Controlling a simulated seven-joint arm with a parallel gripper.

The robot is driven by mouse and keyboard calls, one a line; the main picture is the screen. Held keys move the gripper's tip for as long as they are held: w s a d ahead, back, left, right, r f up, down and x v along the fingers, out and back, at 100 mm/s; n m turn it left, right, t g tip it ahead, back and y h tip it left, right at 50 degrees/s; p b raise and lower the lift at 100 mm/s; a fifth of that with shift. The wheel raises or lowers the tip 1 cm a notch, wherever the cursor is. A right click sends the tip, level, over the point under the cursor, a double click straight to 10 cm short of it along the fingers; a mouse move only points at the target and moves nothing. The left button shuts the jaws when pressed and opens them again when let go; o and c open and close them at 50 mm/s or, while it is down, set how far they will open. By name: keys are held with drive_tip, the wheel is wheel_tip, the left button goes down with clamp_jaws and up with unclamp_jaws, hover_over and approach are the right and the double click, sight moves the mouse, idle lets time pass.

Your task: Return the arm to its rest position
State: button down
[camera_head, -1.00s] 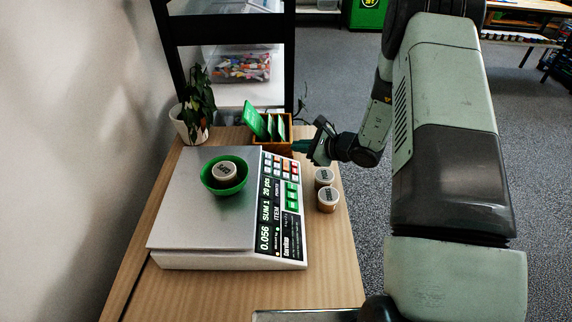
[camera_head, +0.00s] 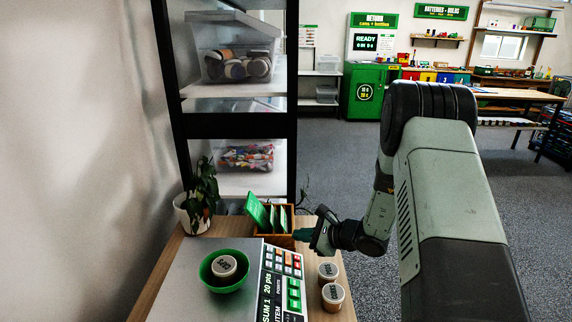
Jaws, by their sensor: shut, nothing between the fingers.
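My gripper (camera_head: 305,236) is at the end of my arm, above the right side of the wooden table, close to the wooden card box (camera_head: 275,238). Its fingers are shut with nothing seen between them, and they point left. From this angle I cannot tell whether the fingertips touch the box. My arm comes in from the right side of the picture, its large links filling much of the right.
A scale (camera_head: 185,282) bears a green bowl (camera_head: 238,284) with a lidded jar (camera_head: 223,266) in it. Two jars (camera_head: 328,272) (camera_head: 333,297) stand right of the scale. A potted plant (camera_head: 195,208) stands back left. Open floor (camera_head: 345,165) lies beyond the table.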

drive_tip(key=s+a+r+n+g+h, duration=0.1)
drive_tip(key=s+a+r+n+g, duration=0.15)
drive_tip(key=s+r+n, duration=0.65)
drive_tip(key=s+a+r+n+g, duration=0.25)
drive_tip(key=s+r, duration=0.25)
drive_tip(key=r, duration=0.8)
drive_tip(key=s+d+r+n+t+h, duration=0.1)
drive_tip(key=s+d+r+n+h, duration=0.1)
drive_tip(key=s, duration=0.4)
drive_tip(key=s+d+r+n+t+h, duration=0.1)
drive_tip(key=s+d+r+n+h, duration=0.2)
drive_tip(key=s, duration=0.4)
drive_tip(key=s+d+r+n+t+h, duration=0.1)
drive_tip(key=s+d+r+n+h, duration=0.2)
drive_tip(key=s+d, duration=0.3)
drive_tip(key=shift+s+d+r+h, duration=0.25)
drive_tip(key=shift+s+r+h, duration=0.45)
drive_tip(key=shift+s, duration=0.05)
drive_tip(key=shift+n, duration=0.25)
